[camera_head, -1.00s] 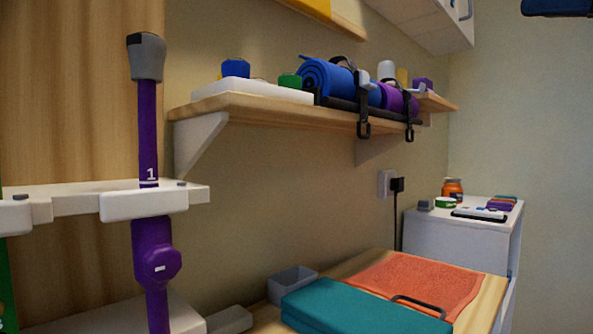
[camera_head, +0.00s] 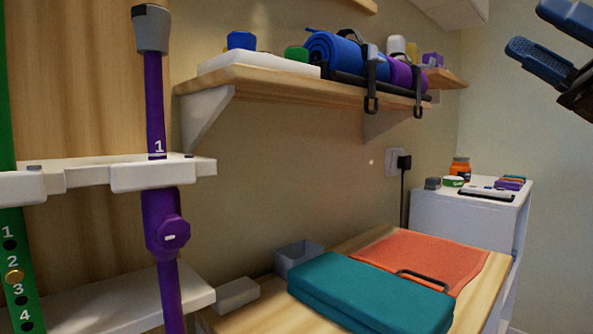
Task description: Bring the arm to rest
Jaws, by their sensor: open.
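My gripper (camera_head: 541,32) is in the top right corner of the head view, partly cut off by the frame edge. Its two dark blue fingers stand apart with nothing between them. It is in the air in front of the pale right wall and touches nothing that I can see. Most of my arm is outside the picture.
A wooden shelf (camera_head: 270,83) holds a blue rolled mat (camera_head: 332,54) and a purple roll (camera_head: 400,74). Below is a bench with a teal folded pad (camera_head: 370,296) and an orange towel (camera_head: 425,259). A white cabinet (camera_head: 455,219) stands behind. A purple pole (camera_head: 155,100) stands left.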

